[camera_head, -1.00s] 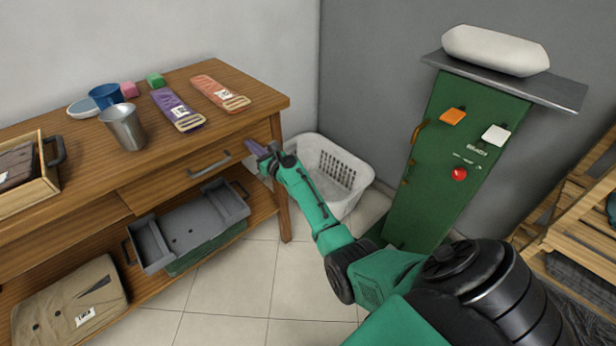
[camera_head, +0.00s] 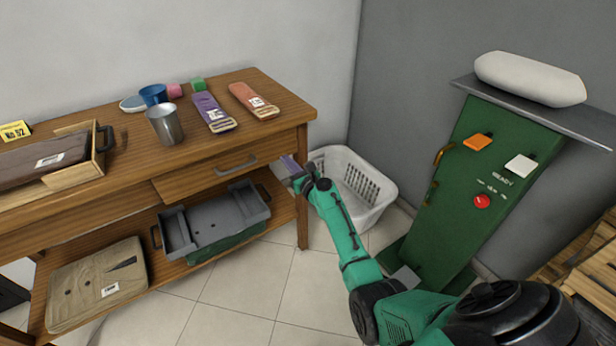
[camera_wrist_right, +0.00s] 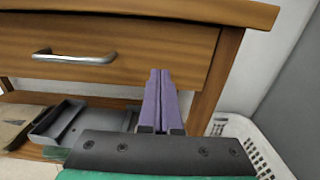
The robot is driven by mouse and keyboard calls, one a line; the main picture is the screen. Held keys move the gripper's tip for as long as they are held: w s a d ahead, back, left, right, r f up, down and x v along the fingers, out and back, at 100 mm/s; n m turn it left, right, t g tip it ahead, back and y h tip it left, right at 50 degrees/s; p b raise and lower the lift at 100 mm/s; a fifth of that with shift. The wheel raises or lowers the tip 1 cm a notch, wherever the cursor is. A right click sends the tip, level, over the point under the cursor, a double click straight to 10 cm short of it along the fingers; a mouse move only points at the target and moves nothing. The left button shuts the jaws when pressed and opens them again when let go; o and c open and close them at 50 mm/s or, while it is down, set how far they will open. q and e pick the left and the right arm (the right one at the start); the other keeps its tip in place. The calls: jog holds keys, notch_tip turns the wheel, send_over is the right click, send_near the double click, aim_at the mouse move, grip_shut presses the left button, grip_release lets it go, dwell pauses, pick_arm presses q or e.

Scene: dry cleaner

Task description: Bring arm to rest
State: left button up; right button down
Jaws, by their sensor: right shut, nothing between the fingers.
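My right arm (camera_head: 345,240) reaches from the lower right toward the wooden table. Its right gripper (camera_head: 290,166) is beside the table's front right corner, below the tabletop. In the right wrist view the purple fingers of this gripper (camera_wrist_right: 160,100) are together, with nothing between them, in front of the drawer front's right end. My left gripper is not in any view.
The wooden table (camera_head: 281,98) carries a metal cup (camera_head: 165,124), a blue cup and strapped pieces. Its drawer (camera_head: 225,170) stands slightly out. A white basket (camera_head: 375,190) is right of the gripper, near a green cabinet (camera_head: 480,190). A grey tray (camera_head: 215,225) sits on the lower shelf.

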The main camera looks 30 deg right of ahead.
jog(key=s+p, duration=0.1)
jog(key=s, duration=0.7)
jog(key=s+a+f+n+g+p, duration=0.1)
jog(key=s+f+n+g, duration=0.2)
jog(key=s+f+n, duration=0.45)
jog(key=s+a+f+n+g+p, duration=0.25)
jog(key=s+f+n, duration=0.2)
jog(key=f, duration=0.65)
jog(key=s+f+n+g+p, duration=0.1)
jog(key=s+f+n+g, duration=0.4)
jog(key=f, duration=0.4)
pick_arm(q)
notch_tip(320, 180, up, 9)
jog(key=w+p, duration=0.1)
jog(key=p, duration=0.1)
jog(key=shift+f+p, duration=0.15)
jog(key=shift+p, duration=0.15)
pick_arm(e)
jog(key=s+f+n+g, duration=0.3)
jog(key=s+n, duration=0.7)
jog(key=s, duration=0.5)
jog(key=s+d+f+n+g+h, duration=0.1)
jog(key=s+f+n+g, duration=0.2)
jog(key=s+f+n, duration=0.3)
jog(key=s+n, duration=0.4)
jog(key=s, duration=0.6)
jog(key=shift+n, duration=0.4)
